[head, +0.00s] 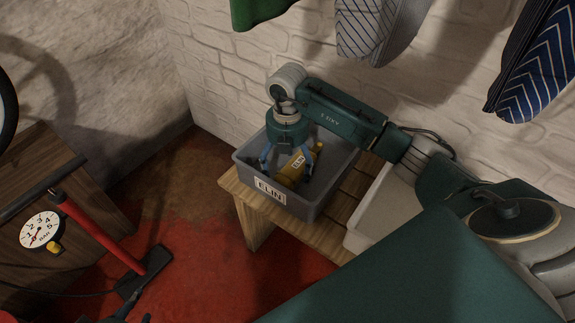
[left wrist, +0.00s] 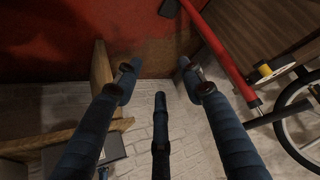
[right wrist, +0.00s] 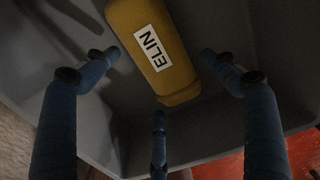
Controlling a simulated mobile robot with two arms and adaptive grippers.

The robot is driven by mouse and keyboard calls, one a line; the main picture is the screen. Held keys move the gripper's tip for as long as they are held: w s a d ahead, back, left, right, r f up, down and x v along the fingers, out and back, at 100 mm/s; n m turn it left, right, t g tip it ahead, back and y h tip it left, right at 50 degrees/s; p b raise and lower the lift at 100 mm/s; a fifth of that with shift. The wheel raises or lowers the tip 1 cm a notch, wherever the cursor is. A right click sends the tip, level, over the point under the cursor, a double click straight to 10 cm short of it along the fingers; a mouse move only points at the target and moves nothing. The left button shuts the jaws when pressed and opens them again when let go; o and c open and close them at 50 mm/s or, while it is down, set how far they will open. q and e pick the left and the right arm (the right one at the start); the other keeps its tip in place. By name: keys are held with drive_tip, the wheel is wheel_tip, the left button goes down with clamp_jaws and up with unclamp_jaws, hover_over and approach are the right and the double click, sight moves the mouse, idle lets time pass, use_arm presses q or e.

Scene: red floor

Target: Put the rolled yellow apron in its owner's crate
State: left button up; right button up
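The rolled yellow apron (head: 298,168) lies inside a grey crate (head: 308,206) whose front label reads ELIN. In the right wrist view the apron (right wrist: 165,75) carries a white tag that also reads ELIN. My right gripper (head: 291,160) points down into this crate, its blue fingers spread on either side of the apron. In the right wrist view these fingers look apart from the roll, which lies beyond their tips. My left gripper (left wrist: 158,78) is open and empty, away from the crate.
The crate stands at the end of a wooden bench (head: 255,226) against a white brick wall. A paler container (head: 362,238) stands beside it, partly hidden by my right arm. Aprons (head: 540,70) hang above. A red pump (head: 95,232) with a gauge stands at left.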

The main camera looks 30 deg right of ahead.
drive_tip(key=shift+r, duration=0.1)
drive_tip(key=shift+r, duration=0.25)
wheel_tip(320, 180, up, 4)
drive_tip(key=shift+r+p, duration=0.2)
drive_tip(key=shift+p, duration=0.55)
use_arm(q)
drive_tip(key=s+a+f+g, duration=0.1)
drive_tip(key=s+g, duration=0.1)
drive_tip(key=s, duration=0.2)
drive_tip(key=s+a+g+y+p, duration=0.1)
drive_tip(key=s+g, duration=0.1)
drive_tip(key=s, duration=0.3)
drive_tip(key=shift+a+f+p, duration=0.3)
drive_tip(key=shift+a+f, duration=0.05)
drive_tip(key=shift+a, duration=0.05)
use_arm(e)
wheel_tip(320, 180, up, 7)
